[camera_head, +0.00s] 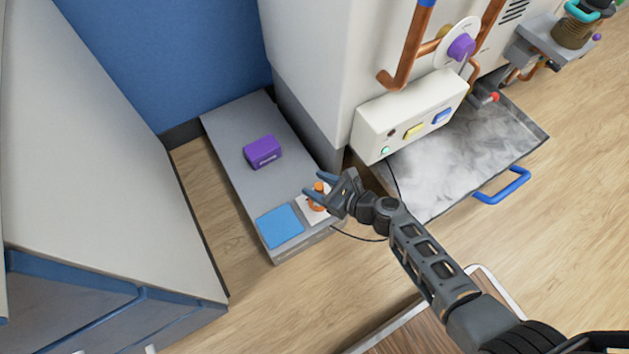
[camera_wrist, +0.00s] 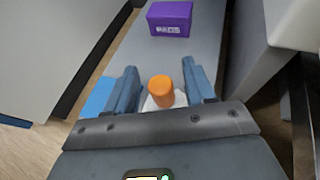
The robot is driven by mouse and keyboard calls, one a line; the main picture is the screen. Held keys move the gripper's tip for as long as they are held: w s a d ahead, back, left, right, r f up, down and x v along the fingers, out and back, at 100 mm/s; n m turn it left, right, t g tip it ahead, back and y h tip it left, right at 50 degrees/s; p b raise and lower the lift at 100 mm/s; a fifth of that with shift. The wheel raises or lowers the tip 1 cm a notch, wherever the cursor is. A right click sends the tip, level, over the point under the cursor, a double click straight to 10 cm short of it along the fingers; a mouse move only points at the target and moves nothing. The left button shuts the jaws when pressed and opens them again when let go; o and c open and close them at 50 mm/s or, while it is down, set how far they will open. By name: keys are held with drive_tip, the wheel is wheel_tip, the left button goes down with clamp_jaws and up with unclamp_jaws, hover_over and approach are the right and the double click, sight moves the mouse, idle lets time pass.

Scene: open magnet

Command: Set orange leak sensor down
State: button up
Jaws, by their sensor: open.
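The orange leak sensor (camera_head: 317,197) stands on a white square (camera_head: 308,213) near the front end of a low grey bench. In the wrist view the orange sensor (camera_wrist: 161,91) sits between my two open fingers, with a gap on each side. My gripper (camera_head: 322,190) is open around it, and one finger partly hides it in the head view. The white square (camera_wrist: 151,104) shows under the sensor in the wrist view.
A blue square (camera_head: 280,226) lies beside the white one on the grey bench (camera_head: 228,122). A purple box (camera_head: 262,152) stands farther back. A white control box (camera_head: 408,115) and a grey tray with a blue handle (camera_head: 502,186) are to the right.

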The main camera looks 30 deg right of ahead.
drive_tip(key=p+v, duration=0.3)
drive_tip(key=v, duration=0.7)
drive_tip(key=shift+s, duration=0.25)
drive_tip(key=shift+d+r, duration=0.1)
drive_tip(key=shift+d, duration=0.05)
drive_tip(key=s+r+n+g+h, duration=0.15)
drive_tip(key=s+r+n, duration=0.25)
drive_tip(key=s+n, duration=0.45)
drive_tip(key=s+r+n+g+h, duration=0.1)
drive_tip(key=s+r+n+h, duration=0.25)
drive_tip(key=s+n, duration=0.55)
drive_tip(key=s+a+r+n+t, duration=0.1)
drive_tip(key=s+r+n+t, duration=0.1)
drive_tip(key=r+n, duration=0.5)
drive_tip(key=s+a+r+n+t, duration=0.2)
drive_tip(key=r+n, duration=0.5)
drive_tip(key=r, duration=1.3)
drive_tip(key=shift+s+t, duration=0.55)
drive_tip(key=shift+s, duration=0.6)
